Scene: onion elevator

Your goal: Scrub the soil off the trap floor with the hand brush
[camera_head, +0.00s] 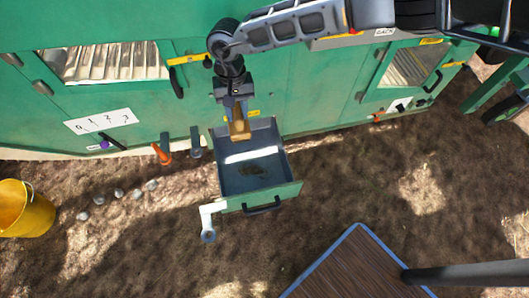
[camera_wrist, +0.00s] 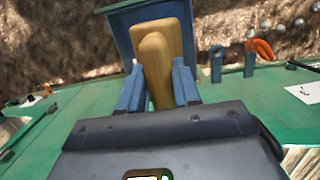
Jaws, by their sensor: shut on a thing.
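The hand brush (camera_head: 239,130) has a wooden body. My gripper (camera_head: 237,108) is shut on it and holds it over the back part of the open trap drawer. In the wrist view the wooden brush (camera_wrist: 165,45) stands between the two blue-grey fingers of my gripper (camera_wrist: 158,88). The trap floor (camera_head: 235,178) is dark grey, inside a pulled-out drawer with a green front (camera_head: 270,199). A dark soil patch (camera_head: 255,171) lies on the floor toward the front, apart from the brush. The bristles are hidden, and I cannot tell whether they touch the floor.
The green machine wall (camera_head: 310,100) stands behind the drawer. A yellow bucket (camera_head: 25,208) and a wooden platform (camera_head: 350,268) stand on the ground.

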